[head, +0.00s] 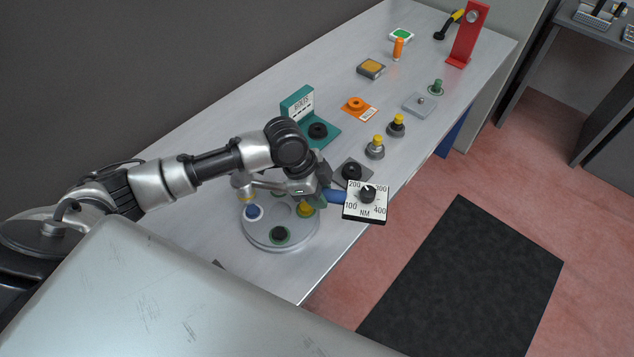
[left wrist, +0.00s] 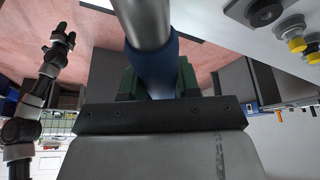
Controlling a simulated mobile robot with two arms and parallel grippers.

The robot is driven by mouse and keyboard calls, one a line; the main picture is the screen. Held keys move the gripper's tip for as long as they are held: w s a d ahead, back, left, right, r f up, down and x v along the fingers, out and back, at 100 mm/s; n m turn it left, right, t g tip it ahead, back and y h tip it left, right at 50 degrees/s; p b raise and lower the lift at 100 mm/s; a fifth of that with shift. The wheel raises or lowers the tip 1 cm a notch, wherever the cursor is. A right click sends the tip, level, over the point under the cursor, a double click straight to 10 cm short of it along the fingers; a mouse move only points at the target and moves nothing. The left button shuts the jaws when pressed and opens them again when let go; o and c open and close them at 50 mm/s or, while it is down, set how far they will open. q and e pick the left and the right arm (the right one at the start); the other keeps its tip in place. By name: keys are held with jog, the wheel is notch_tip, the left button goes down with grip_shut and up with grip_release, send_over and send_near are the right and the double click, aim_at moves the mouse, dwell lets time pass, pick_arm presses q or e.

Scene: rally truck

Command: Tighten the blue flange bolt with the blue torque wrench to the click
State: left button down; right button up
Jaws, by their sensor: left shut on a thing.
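My left gripper (head: 322,184) is shut on the blue handle (head: 336,196) of the torque wrench. In the left wrist view, the blue grip (left wrist: 152,65) sits between the dark jaws (left wrist: 155,85). The wrench's shaft runs left over the round grey flange (head: 268,243), its head (head: 243,184) close above the blue bolt (head: 253,212). I cannot tell whether they touch.
A 100–400 NM dial box (head: 364,212) stands at the handle's right end. Behind are a dark knob plate (head: 352,171), a teal stand (head: 297,104), an orange plate (head: 357,107) and yellow-topped cylinders (head: 375,148). A red stand (head: 467,35) is at the far end. The table's left side is clear.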

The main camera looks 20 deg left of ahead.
pick_arm(q)
jog(key=shift+d, duration=0.1)
jog(key=shift+r+p, duration=0.15)
jog(key=shift+p, duration=0.25)
notch_tip(320, 180, down, 5)
jog(key=b, duration=0.3)
jog(key=shift+f, duration=0.2)
jog(key=shift+p, duration=0.9)
dwell(1.4)
jog(key=shift+f+b, duration=0.7)
jog(key=shift+f, duration=0.4)
dwell(0.4)
